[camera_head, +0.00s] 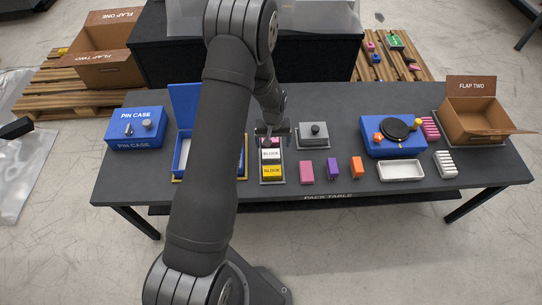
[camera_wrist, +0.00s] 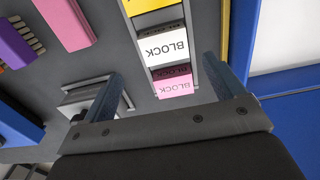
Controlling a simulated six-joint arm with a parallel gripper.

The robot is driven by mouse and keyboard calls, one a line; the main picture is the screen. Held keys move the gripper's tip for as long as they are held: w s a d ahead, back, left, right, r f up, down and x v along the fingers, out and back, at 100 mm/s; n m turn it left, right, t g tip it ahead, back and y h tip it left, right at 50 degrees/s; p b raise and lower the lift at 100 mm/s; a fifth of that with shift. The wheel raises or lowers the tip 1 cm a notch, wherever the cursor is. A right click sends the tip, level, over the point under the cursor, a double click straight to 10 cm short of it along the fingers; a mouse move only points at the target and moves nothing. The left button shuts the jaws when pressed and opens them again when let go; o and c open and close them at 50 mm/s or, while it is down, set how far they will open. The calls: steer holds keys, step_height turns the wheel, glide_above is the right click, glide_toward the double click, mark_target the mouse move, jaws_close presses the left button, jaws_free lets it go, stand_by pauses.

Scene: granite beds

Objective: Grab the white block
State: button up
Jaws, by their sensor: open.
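The white block (camera_head: 271,155), marked BLOCK, lies in a narrow light-edged tray (camera_head: 262,181) on the dark table. It sits between a yellow block (camera_head: 272,171) on the near side and a pink block on the far side, which my gripper partly covers in the head view. In the wrist view the white block (camera_wrist: 162,46) is beyond my fingers, between the yellow block (camera_wrist: 150,6) and the pink block (camera_wrist: 172,82). My gripper (camera_head: 272,131) is open and empty above the tray's far end. Its two fingers (camera_wrist: 168,80) reach toward the blocks, apart from the white one.
A blue open-lidded box (camera_head: 183,98) stands left of the tray. A grey box with a knob (camera_head: 313,141) stands close on the right. Pink (camera_head: 307,173), purple (camera_head: 333,168) and orange (camera_head: 357,167) blocks stand further right. The table front is mostly clear.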

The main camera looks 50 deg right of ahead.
mark_target(271, 153)
steer(key=shift+w+a+f, duration=0.1)
steer(key=shift+a+f, duration=0.05)
steer(key=shift+f, duration=1.6)
steer(key=shift+w+a+f, duration=0.1)
steer(key=shift+a+f, duration=0.05)
steer(key=shift+f, duration=1.6)
steer(key=c, duration=1.3)
steer(key=shift+o, duration=0.2)
steer(key=shift+r, duration=0.1)
